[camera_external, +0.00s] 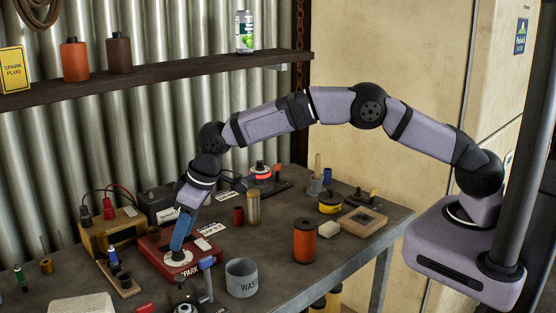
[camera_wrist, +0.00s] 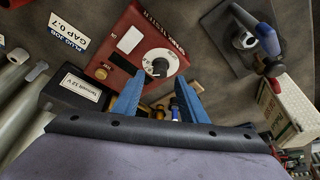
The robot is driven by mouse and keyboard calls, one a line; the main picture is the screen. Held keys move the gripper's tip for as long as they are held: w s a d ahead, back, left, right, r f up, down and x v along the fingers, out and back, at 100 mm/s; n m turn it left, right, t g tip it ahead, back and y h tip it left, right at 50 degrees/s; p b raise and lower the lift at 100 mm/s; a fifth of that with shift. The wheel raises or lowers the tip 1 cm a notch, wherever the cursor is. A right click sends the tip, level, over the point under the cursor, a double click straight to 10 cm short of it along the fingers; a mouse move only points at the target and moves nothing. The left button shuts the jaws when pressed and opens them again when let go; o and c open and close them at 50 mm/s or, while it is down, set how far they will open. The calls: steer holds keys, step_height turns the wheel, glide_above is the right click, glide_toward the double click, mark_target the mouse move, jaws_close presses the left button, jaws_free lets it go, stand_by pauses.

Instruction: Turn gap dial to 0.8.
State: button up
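A red spark tester box (camera_external: 150,250) sits on the bench; it also shows in the wrist view (camera_wrist: 125,25). A white round dial plate (camera_external: 181,259) with a dark knob (camera_wrist: 160,67) is on its top face. The scale marks are too small to read. My gripper (camera_external: 175,247) points down at the dial. In the wrist view, its two blue fingers (camera_wrist: 161,78) are apart, one toward each side of the knob. I cannot tell whether they touch it. A card (camera_wrist: 68,34) beside the box reads "PLUG JOB GAP 0.7".
A grey waste cup (camera_external: 242,278) and a blue-handled tool (camera_external: 206,285) stand close in front of the box. A wooden plug stand (camera_external: 122,280) is at its left. A dark battery (camera_external: 158,200) is behind. An orange filter (camera_external: 304,241) stands farther right.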

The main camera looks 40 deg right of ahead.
steer(key=shift+p+x, duration=0.6)
steer(key=shift+x, duration=1.15)
steer(key=shift+c, duration=0.6)
jaws_close()
